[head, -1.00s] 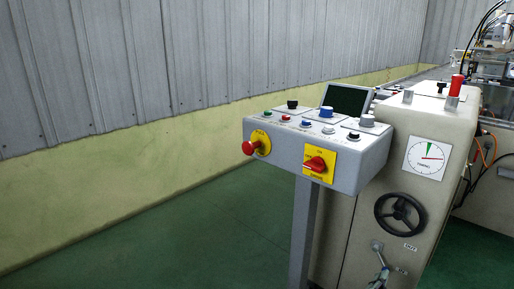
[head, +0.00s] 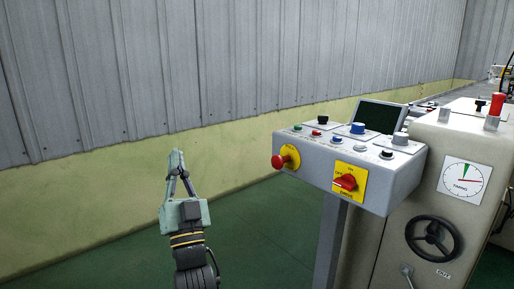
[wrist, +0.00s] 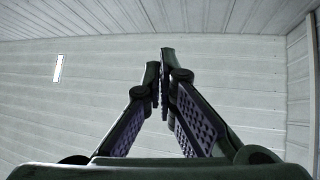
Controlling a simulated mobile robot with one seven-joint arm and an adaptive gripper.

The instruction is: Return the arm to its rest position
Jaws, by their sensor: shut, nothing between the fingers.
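My gripper (head: 176,160) points upward in the left half of the head view, in front of the yellow-green lower wall. Its fingers are shut and hold nothing. In the wrist view my gripper (wrist: 163,75) shows both fingers meeting at the tips, with only grey wall panelling beyond them. The grey control panel (head: 340,183) of the machine stands to the right of my gripper in the head view, clearly apart from it in the picture.
The panel carries a red emergency knob (head: 278,162), a red rotary switch (head: 346,182) and a dark screen (head: 380,117). The machine body (head: 455,150) has a dial (head: 463,179) and a black handwheel (head: 433,238). Green floor (head: 270,225) between gripper and panel is clear.

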